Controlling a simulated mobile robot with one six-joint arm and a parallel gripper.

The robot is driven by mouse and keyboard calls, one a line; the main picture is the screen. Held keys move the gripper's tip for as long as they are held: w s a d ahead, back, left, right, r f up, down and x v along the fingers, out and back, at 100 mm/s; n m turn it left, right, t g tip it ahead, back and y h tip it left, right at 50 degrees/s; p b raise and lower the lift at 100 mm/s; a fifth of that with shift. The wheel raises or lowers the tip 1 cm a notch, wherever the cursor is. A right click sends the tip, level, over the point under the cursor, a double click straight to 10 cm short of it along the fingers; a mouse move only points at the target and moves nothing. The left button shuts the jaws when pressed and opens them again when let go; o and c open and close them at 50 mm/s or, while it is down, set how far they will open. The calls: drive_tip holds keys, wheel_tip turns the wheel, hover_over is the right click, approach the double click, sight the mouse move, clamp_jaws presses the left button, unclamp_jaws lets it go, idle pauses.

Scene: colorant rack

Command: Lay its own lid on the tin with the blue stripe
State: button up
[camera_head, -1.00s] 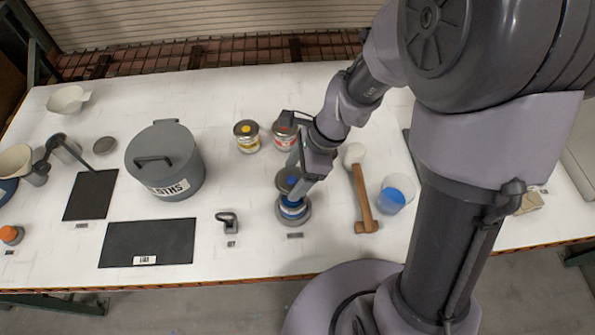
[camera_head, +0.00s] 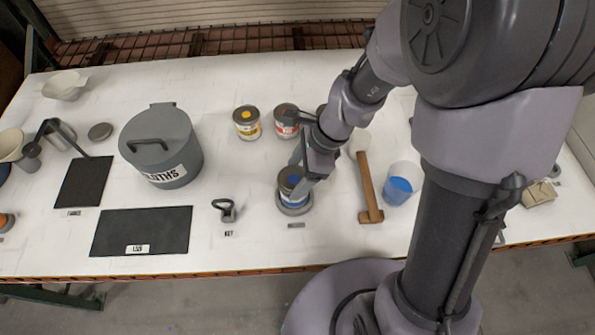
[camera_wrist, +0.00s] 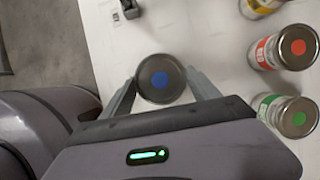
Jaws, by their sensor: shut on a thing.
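The blue-striped tin (camera_head: 293,201) stands upright on a round grey base at the front middle of the table. A dark round lid with a blue dot shows in the wrist view (camera_wrist: 160,79), between the two fingers, and over the tin in the head view (camera_head: 291,176). My gripper (camera_wrist: 162,88) is shut on this lid by its edges. The lid is level and lined up with the tin's top, at it or just above; I cannot tell whether they touch. In the wrist view the lid hides the tin.
A yellow tin (camera_head: 247,123) and a red tin (camera_head: 285,121) stand behind; a green one (camera_wrist: 293,117) shows in the wrist view. A mallet (camera_head: 367,185) and a cup of blue (camera_head: 398,189) are to the right. A key-like tool (camera_head: 225,209) and the cloths pot (camera_head: 160,147) are left.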

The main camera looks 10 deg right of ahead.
drive_tip(key=shift+f, duration=0.3)
idle(0.4)
drive_tip(key=shift+f+b, duration=0.35)
drive_tip(key=shift+b, duration=0.05)
drive_tip(key=shift+f, duration=0.25)
drive_tip(key=o, duration=1.4)
drive_tip(key=shift+c, duration=0.2)
